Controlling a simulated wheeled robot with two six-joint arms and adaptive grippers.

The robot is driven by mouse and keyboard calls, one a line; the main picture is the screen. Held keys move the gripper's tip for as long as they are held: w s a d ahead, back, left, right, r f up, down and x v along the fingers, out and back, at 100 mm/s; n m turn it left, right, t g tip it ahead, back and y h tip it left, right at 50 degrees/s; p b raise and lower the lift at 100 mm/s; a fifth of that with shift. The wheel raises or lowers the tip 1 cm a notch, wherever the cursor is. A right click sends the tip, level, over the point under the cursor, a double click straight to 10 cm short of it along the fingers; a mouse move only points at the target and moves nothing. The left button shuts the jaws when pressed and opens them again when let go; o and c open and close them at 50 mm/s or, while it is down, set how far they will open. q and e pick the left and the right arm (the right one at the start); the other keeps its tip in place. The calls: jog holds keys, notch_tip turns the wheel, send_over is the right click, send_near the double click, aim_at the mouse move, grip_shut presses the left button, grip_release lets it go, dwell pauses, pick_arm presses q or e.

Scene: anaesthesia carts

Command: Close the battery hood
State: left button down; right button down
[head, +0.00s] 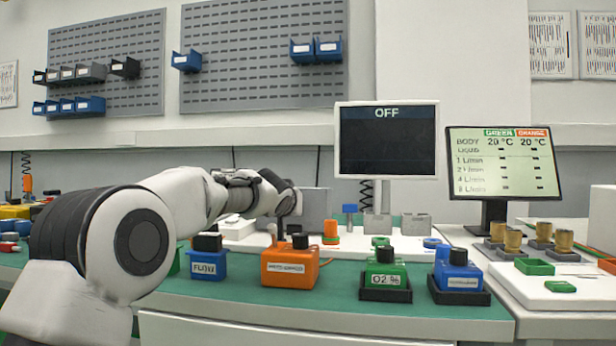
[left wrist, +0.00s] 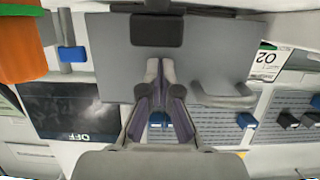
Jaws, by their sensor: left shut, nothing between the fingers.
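The battery hood appears to be the flat grey panel (left wrist: 215,45) in the left wrist view. It has a dark block (left wrist: 157,30) on one edge and a grey bar handle (left wrist: 225,97). In the head view a grey panel (head: 314,208) stands upright just beyond my left wrist, partly hidden by it. My left gripper (left wrist: 160,68) is shut and empty, its fingertips in front of the panel and to the left of the handle. I cannot tell whether they touch the panel. In the head view the fingers are mostly hidden by my arm. My right gripper is out of view.
An orange box (head: 290,265), a blue box (head: 207,262), a green O2 box (head: 386,272) and another blue box (head: 458,275) stand along the green bench front. A dark OFF monitor (head: 387,145) stands behind. Brass-coloured cylinders (head: 513,240) are at right.

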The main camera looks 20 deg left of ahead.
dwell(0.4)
pick_arm(q)
notch_tip(320, 180, up, 10)
dwell(0.4)
